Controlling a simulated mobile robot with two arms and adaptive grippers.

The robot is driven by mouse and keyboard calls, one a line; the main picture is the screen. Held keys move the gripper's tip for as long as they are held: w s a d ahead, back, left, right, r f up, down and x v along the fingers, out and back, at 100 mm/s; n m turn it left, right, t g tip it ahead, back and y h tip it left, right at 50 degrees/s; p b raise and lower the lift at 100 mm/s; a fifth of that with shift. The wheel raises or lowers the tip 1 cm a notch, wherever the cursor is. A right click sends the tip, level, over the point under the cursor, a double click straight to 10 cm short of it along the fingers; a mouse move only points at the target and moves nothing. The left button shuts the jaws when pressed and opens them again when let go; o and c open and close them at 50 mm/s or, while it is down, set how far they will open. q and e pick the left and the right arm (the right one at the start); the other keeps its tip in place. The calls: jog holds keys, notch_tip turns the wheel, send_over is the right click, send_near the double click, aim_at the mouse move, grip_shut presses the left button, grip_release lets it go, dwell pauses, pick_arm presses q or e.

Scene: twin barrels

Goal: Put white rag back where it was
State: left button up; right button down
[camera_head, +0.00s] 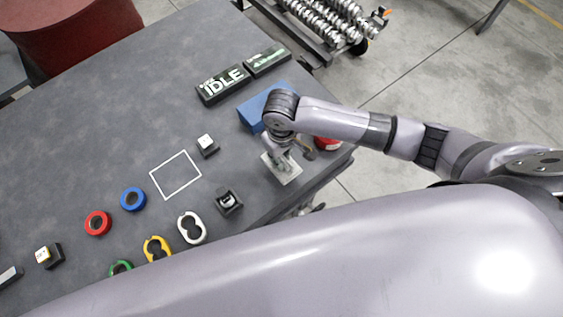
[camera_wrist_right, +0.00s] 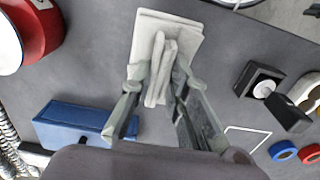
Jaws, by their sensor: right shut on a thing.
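The white rag (camera_head: 283,170) is a folded, pale grey-white square at the right edge of the table. My right gripper (camera_head: 284,148) is directly above it. In the right wrist view, the rag (camera_wrist_right: 185,25) is at the top centre, with a raised fold between the fingers of my right gripper (camera_wrist_right: 160,88). The gripper is shut on this fold. I cannot tell whether the rag touches the table or is slightly lifted. My left gripper is not in view.
A blue box (camera_head: 252,108) and a red can (camera_head: 328,143) stand near my right gripper. A white square outline (camera_head: 175,175) marks the table, with small dark boxes and coloured rings around it. The IDLE sign (camera_head: 222,84) is at the back.

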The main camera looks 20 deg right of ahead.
jog(key=shift+f, duration=2.55)
jog(key=shift+f, duration=0.15)
jog(key=c, duration=1.5)
grip_release()
jog(key=shift+c, duration=0.2)
notch_tip(320, 180, up, 12)
jog(key=shift+r, duration=0.2)
